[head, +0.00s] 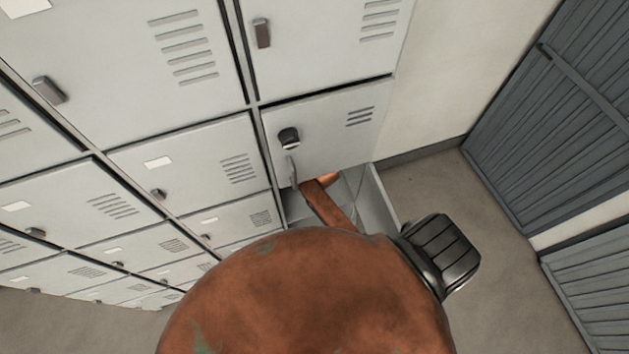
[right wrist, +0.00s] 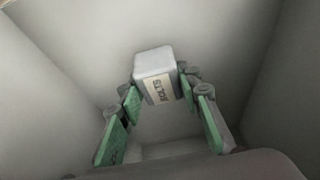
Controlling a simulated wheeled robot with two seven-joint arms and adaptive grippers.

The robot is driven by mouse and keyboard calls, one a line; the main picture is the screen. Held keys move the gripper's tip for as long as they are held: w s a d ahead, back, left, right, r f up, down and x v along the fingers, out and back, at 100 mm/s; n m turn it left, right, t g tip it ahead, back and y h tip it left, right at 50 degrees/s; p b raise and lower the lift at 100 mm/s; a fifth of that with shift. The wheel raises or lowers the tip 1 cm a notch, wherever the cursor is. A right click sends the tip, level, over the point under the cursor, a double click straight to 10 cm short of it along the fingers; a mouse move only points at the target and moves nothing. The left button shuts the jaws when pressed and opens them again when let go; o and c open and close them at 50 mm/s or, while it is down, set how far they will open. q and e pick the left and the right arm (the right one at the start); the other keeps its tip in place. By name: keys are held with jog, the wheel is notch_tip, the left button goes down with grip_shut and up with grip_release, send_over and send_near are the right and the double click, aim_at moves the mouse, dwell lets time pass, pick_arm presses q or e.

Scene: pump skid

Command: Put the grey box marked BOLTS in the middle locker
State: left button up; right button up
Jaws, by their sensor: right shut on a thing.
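The grey box marked BOLTS (right wrist: 155,68) shows in the right wrist view, with its pale label facing the camera. My right gripper (right wrist: 160,92) is shut on it, with green-sided fingers on either side. Pale walls (right wrist: 55,75) surround the box and fingers, so they are inside a compartment. Whether the box touches the floor or back wall cannot be told. In the head view, an open locker (head: 383,205) is low at the right of the bank, and a brown arm link of mine reaches into it. The box and right gripper are hidden there. My left gripper is not in view.
Shut grey lockers with vents and handles fill the left and centre of the head view, including a door (head: 325,125) just above the opening. Bare floor (head: 445,190) lies to the right, before a dark slatted panel (head: 560,110).

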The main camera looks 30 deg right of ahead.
jog(key=shift+w+d+f, duration=0.15)
jog(key=shift+w+f, duration=0.55)
jog(key=shift+f, duration=0.05)
jog(key=shift+s, duration=0.1)
jog(key=shift+f, duration=0.15)
jog(key=o, duration=1.2)
jog(key=shift+o, duration=0.2)
jog(key=shift+s+r, duration=0.15)
jog(key=shift+r, duration=0.45)
jog(key=s+a+b, duration=0.2)
jog(key=s+a, duration=0.1)
jog(key=s, duration=0.8)
jog(key=shift+s+b, duration=0.35)
jog(key=shift+s, duration=0.05)
